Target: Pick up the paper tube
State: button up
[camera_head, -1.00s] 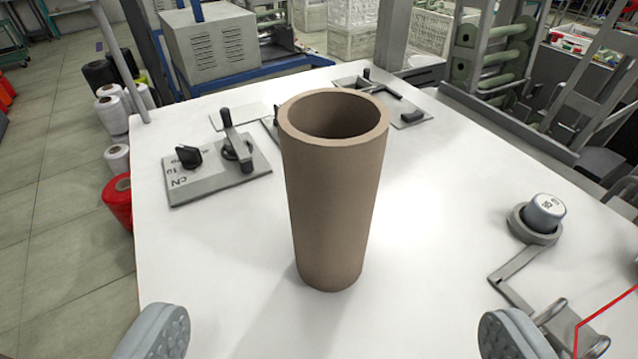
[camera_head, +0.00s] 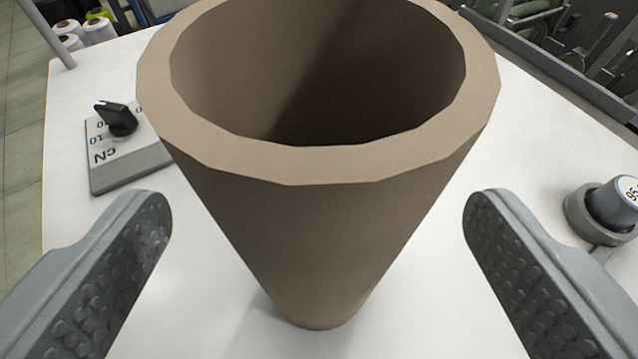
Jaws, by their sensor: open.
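The paper tube (camera_head: 320,230) is brown, hollow and open at the top. It stands upright on the white table (camera_head: 215,320) and fills the middle of the view, with its far rim cut off by the top edge. My gripper (camera_head: 318,205) is open. One grey finger with a studded pad is on the left and the other on the right. The tube lies between and ahead of them, and neither finger appears to touch it. The tube hides the table behind it.
A grey plate with a black knob (camera_head: 118,118) lies on the table at the left. A round grey dial or weight (camera_head: 612,205) stands at the right. White spools (camera_head: 98,30) are on the floor beyond the table's left edge. The table near the tube's foot is clear.

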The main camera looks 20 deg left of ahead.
aim_at(318, 141)
jog(key=x, duration=0.3)
jog(key=shift+w+a, duration=0.15)
jog(key=shift+w, duration=0.2)
jog(key=c, duration=1.2)
